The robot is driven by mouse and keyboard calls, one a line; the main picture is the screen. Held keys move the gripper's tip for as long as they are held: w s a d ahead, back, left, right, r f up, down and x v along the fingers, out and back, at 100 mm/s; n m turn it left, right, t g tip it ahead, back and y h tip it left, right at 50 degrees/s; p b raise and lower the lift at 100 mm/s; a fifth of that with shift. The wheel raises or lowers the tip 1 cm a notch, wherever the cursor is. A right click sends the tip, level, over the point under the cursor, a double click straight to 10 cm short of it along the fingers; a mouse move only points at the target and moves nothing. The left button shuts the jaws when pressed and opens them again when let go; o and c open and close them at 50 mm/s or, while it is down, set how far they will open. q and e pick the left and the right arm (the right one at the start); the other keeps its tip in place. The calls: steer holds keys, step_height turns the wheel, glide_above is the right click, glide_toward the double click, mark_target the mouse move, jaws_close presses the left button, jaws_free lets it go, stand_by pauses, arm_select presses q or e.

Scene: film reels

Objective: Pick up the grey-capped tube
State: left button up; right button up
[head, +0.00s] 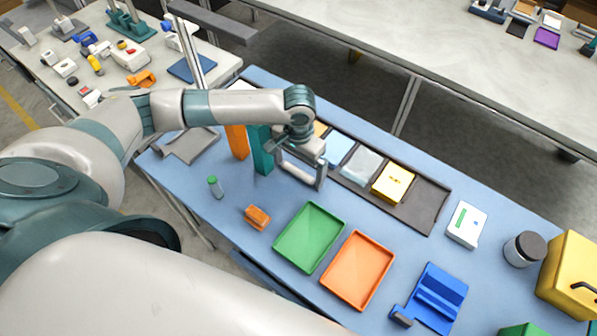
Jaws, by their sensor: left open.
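A small upright tube (215,187) stands on the blue table at the left, with a greenish top and a pale grey body. I see no tube with a clearly grey cap. A wide jar with a dark grey lid (525,249) stands at the right. My left gripper (301,175) is open, beside the dark tray and right of the tall teal block. It is well to the right of the small tube and apart from it. Whether anything lies between its fingers is hard to see. My right gripper is out of view.
An orange block (257,217), a green tray (310,237) and an orange tray (357,270) lie nearer. A dark tray (430,205) holds several coloured pieces. A blue holder (437,297) is at lower right.

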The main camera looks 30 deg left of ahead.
mark_target(302, 172)
arm_select(q)
steer(key=shift+c, duration=0.6)
steer(key=c, duration=0.9)
steer(key=shift+r, duration=0.1)
steer(key=shift+r, duration=0.5)
steer(key=r+b, duration=0.1)
steer(key=d+r, duration=0.1)
steer(key=r, duration=0.1)
steer(key=shift+w+r+b, duration=0.1)
steer(key=shift+r+b, duration=0.05)
steer(key=shift+b, duration=0.2)
steer(key=d+r, duration=0.2)
steer(key=d, duration=0.1)
steer(key=w+d+r+b, duration=0.1)
steer(key=d+r, duration=0.1)
steer(key=d, duration=0.2)
steer(key=d+r+b, duration=0.1)
steer(key=d+r, duration=0.1)
steer(key=d, duration=0.1)
steer(key=shift+w+d+r, duration=0.15)
steer(key=shift+d+r, duration=0.15)
